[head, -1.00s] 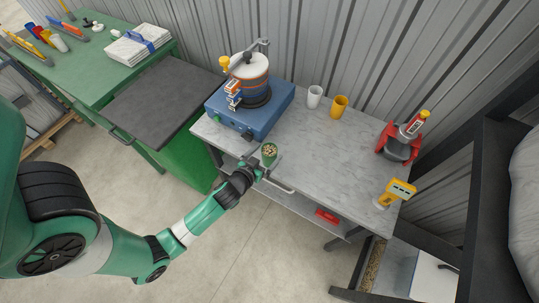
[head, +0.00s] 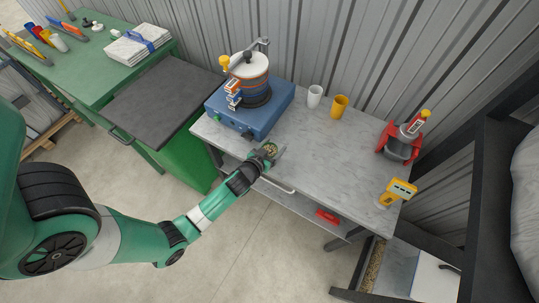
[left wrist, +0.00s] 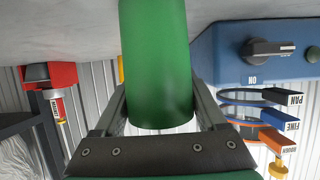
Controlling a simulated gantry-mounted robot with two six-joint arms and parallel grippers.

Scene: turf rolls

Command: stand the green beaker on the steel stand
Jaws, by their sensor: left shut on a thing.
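The green beaker (left wrist: 155,62) is between the fingers of my left gripper (left wrist: 160,105), which is shut on it. The left wrist view is upside down, with the worktop at its top. In the head view the left gripper (head: 270,153) is by the front left of the grey worktop, just right of the blue machine. The beaker's mouth (head: 271,149) shows there with speckled contents; its side is mostly hidden by the gripper. I cannot tell how far it is above the worktop. I cannot clearly make out a steel stand. My right gripper is not in view.
The blue machine (head: 225,112) carries a sieve stack. A white cup (head: 314,96) and a yellow cup (head: 339,106) stand at the back. A red and grey device (head: 398,146) and a yellow meter (head: 400,189) are at right. The middle worktop (head: 325,155) is clear.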

